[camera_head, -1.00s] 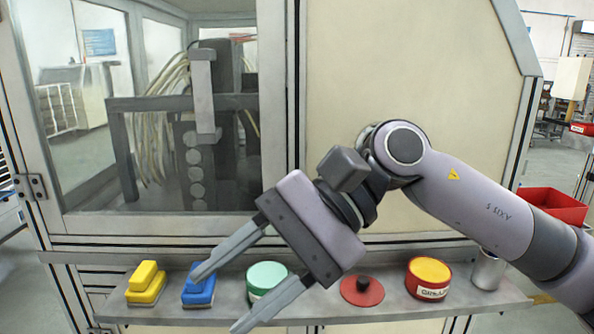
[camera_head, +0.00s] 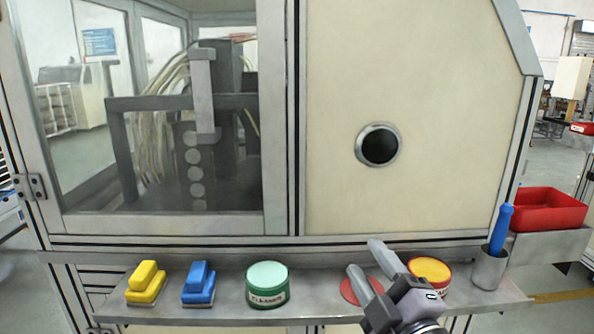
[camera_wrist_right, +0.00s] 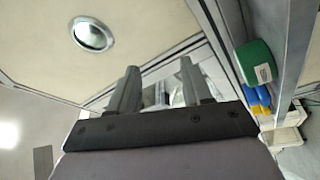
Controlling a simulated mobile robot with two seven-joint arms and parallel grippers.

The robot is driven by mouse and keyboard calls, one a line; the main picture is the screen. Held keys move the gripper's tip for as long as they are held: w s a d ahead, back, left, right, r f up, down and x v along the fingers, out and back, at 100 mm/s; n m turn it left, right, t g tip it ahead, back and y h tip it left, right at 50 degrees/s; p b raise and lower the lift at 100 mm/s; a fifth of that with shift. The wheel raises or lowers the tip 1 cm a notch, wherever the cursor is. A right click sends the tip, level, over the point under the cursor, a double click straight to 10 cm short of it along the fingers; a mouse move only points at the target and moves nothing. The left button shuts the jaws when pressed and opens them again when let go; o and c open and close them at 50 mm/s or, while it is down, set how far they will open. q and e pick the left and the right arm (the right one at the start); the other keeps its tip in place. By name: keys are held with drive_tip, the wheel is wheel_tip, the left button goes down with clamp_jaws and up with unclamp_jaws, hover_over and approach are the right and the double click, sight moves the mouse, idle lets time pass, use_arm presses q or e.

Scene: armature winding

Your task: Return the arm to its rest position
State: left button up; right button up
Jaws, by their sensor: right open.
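My right gripper (camera_head: 367,265) is low in front of the shelf at the right of centre in the head view. Its two fingers are apart with nothing between them. The fingers also show in the right wrist view (camera_wrist_right: 158,85), open and empty. The gripper partly hides a red disc (camera_head: 352,290) and a tin with a yellow top (camera_head: 430,269) on the shelf. The rest of my right arm is out of the head view. My left gripper is not in view.
The shelf (camera_head: 220,314) holds a yellow block (camera_head: 146,283), a blue block (camera_head: 198,284), a green-lidded cleaner tin (camera_head: 267,285) and a metal cup (camera_head: 488,270) with a blue-handled tool (camera_head: 501,230). A red bin (camera_head: 550,222) stands at the right. The cabinet panel (camera_head: 450,120) has a round dark opening (camera_head: 379,145).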

drive_tip(key=s+d+f+m+g+h, duration=0.2)
drive_tip(key=s+d+f+m+g, duration=0.15)
drive_tip(key=f, duration=0.35)
drive_tip(key=s+d+f+m+g+h, duration=0.25)
drive_tip(key=s+f+m, duration=0.2)
drive_tip(key=f, duration=0.25)
drive_tip(key=s+d+f+m+g+h, duration=0.1)
drive_tip(key=s+d+f+m+g, duration=0.3)
drive_tip(key=f, duration=0.4)
drive_tip(key=s+d+f+m+g, duration=0.1)
drive_tip(key=s+f+g, duration=0.2)
drive_tip(key=s, duration=0.4)
drive_tip(key=s+d+f+m+g, duration=0.1)
drive_tip(key=s+d+f+g, duration=0.15)
drive_tip(key=s, duration=0.35)
drive_tip(key=w+a+f+t+y, duration=0.1)
drive_tip(key=w+a+f+t, duration=0.3)
drive_tip(key=f, duration=0.5)
drive_tip(key=w+t, duration=0.2)
drive_tip(key=t, duration=0.1)
drive_tip(key=shift+f, duration=0.2)
